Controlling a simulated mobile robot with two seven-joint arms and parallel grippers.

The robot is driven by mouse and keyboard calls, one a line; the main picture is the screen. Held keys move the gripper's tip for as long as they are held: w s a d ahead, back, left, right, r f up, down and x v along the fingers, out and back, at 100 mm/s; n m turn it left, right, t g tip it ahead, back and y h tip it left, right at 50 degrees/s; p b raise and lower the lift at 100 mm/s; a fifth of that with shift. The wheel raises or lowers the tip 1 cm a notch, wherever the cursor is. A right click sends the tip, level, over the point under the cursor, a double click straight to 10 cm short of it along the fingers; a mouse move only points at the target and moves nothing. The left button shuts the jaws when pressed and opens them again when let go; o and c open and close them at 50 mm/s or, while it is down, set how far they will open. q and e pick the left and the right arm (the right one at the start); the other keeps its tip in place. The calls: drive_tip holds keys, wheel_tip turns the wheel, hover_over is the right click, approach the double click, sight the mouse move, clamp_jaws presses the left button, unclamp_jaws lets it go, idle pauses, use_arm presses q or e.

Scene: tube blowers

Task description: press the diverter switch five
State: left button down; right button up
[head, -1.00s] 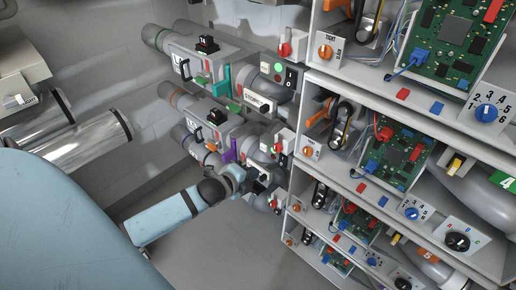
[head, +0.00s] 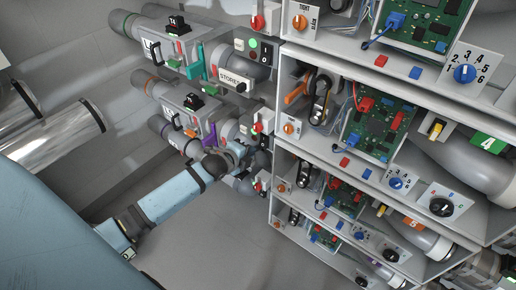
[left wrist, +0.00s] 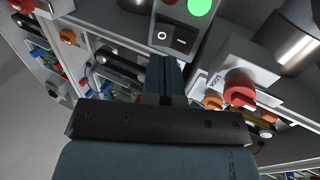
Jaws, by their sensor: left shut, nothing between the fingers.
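In the left wrist view a black rocker switch (left wrist: 176,38) marked O and I sits on a grey panel, below a lit green lamp (left wrist: 199,6). My left gripper is shut and empty. Its fingertips (left wrist: 167,62) are right in front of the rocker's lower edge; I cannot tell whether they touch it. In the head view my left gripper (head: 238,155) is at the tube units beside the shelf, just left of a dark switch panel (head: 264,142). The gripper partly hides the unit there. No number five shows on this switch; an orange 5 label (head: 412,222) is on the shelf. My right gripper is not in view.
A red knob on a lock box (left wrist: 239,88) stands close to the right of the fingers. In the head view a purple handle (head: 210,135) and a teal handle (head: 194,62) stick out at left. The shelf (head: 360,176) with circuit boards borders the right. The floor below is clear.

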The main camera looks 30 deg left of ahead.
sight(262, 145)
use_arm(q)
drive_tip(key=x, duration=0.4)
drive_tip(key=shift+w+f, duration=0.1)
drive_tip(key=shift+w+f+b, duration=0.2)
drive_tip(key=shift+w+b, duration=0.1)
drive_tip(key=shift+w, duration=0.2)
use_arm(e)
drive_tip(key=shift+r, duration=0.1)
